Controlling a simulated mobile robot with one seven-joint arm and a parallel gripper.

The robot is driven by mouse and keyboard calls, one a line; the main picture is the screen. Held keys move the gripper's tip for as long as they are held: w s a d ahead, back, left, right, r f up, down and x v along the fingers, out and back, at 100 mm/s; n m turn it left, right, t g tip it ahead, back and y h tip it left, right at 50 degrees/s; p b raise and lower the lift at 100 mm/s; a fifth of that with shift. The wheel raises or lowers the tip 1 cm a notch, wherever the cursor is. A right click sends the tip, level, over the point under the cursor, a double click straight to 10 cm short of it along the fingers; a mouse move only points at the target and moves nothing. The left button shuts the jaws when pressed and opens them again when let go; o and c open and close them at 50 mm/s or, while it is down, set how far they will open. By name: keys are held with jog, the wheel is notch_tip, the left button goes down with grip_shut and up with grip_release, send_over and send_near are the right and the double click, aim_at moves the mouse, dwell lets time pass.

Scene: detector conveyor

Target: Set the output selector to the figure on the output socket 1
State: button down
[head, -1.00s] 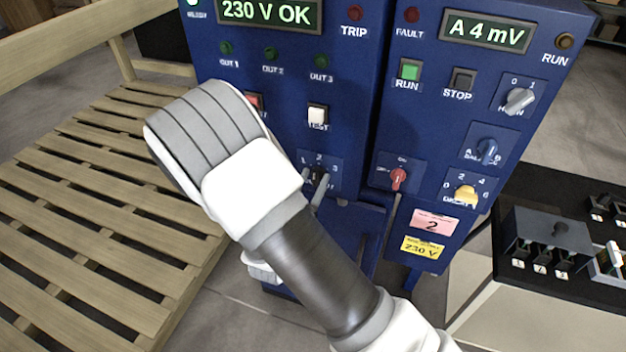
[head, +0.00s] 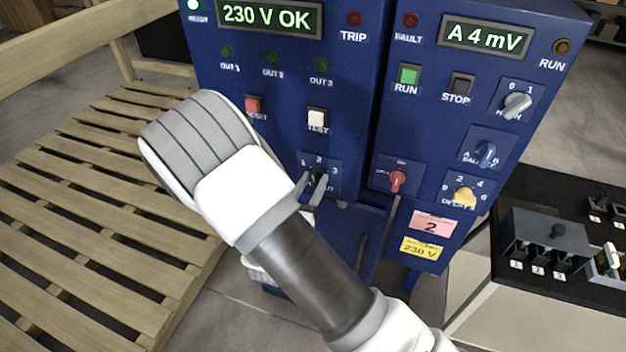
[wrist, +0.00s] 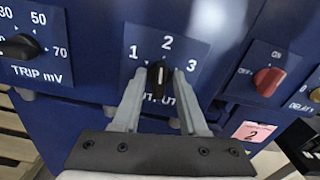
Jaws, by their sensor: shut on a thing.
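The output selector (wrist: 159,76) is a black knob on the blue panel, with the figures 1, 2 and 3 around it. In the wrist view its pale pointer mark faces up, toward the 2. My gripper (wrist: 159,88) has one finger on each side of the knob and is shut on it. In the head view, the selector (head: 318,176) is partly hidden by my gripper (head: 314,186). A grey block with black sockets (head: 538,258) stands at the right, with small white figure labels below. I cannot read those figures surely.
A red switch (head: 397,180) and a yellow knob (head: 464,194) are to the right of the selector. A pink label (head: 433,222) reads 2. A trip knob (wrist: 20,47) is on the left in the wrist view. A slatted wooden pallet (head: 100,190) lies at the left.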

jog(key=n+p, duration=0.3)
jog(key=n, duration=0.2)
jog(key=shift+a+r, duration=0.1)
jog(key=shift+a, duration=0.05)
jog(key=n+p, duration=0.2)
jog(key=n, duration=0.1)
jog(key=n+p, duration=0.1)
jog(key=n, duration=0.1)
jog(key=shift+f, duration=0.25)
dwell(0.3)
jog(key=c, duration=0.8)
grip_release()
jog(key=b+v, duration=0.1)
jog(key=v, duration=1.6)
jog(key=shift+s+a+b, duration=0.1)
jog(key=shift+s+b, duration=0.15)
jog(key=shift+b, duration=0.15)
jog(key=shift+r, duration=0.1)
